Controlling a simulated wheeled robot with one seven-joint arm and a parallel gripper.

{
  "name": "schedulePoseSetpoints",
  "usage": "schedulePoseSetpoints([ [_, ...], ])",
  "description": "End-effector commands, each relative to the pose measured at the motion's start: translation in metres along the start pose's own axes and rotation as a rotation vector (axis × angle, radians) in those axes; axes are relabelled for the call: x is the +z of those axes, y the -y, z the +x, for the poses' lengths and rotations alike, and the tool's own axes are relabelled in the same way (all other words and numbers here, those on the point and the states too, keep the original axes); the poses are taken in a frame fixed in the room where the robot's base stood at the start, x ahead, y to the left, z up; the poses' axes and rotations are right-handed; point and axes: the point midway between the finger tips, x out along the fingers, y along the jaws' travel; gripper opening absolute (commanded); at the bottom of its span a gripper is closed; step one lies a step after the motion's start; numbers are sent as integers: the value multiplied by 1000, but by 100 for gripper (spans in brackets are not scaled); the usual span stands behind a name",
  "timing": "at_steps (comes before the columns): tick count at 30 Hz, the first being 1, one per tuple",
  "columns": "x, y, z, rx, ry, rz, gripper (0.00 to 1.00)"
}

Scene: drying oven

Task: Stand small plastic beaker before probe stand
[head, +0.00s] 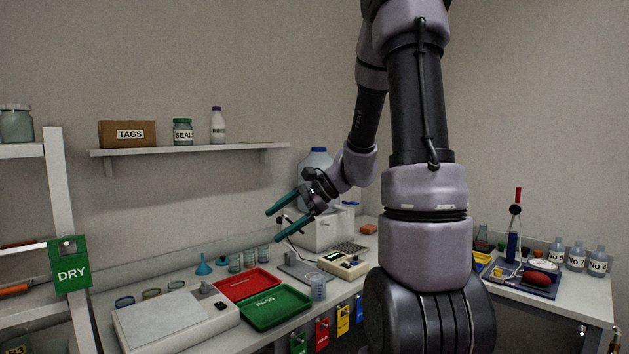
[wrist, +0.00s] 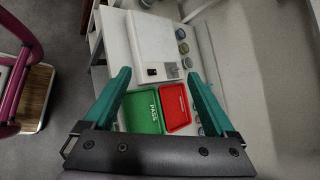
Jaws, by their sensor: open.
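A small clear beaker (head: 318,287) with markings stands upright near the bench's front edge, right of the green tray. What looks like the probe stand (head: 296,262), a grey base with a thin upright, is behind and left of the beaker, beside the meter (head: 345,264). My gripper (head: 272,226) is open and empty, raised above the bench behind the trays in the head view. In the wrist view my gripper (wrist: 158,73) points down with its teal fingers apart over the trays. I cannot make out the beaker or probe stand there.
A red tray (head: 247,283), a green tray (head: 276,308) and a white flat-topped device (head: 176,318) fill the bench's left part. A blue funnel (head: 203,265) and small jars (head: 250,258) stand behind the trays. Coloured tags (head: 322,331) hang along the front edge.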

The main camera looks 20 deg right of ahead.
Motion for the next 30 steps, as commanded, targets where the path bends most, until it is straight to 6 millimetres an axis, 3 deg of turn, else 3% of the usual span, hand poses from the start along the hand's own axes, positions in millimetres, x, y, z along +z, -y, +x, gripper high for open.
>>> schedulePoseSetpoints([
  [1, 23, -6, -9, 40, -27, -100, 90],
  [3, 47, -18, -21, 100, -73, -229, 90],
  [12, 111, -64, -87, 274, -346, -772, 90],
  [21, 133, -82, -141, 309, -585, -1102, 90],
  [30, 134, -83, -147, 312, -616, -1137, 90],
])
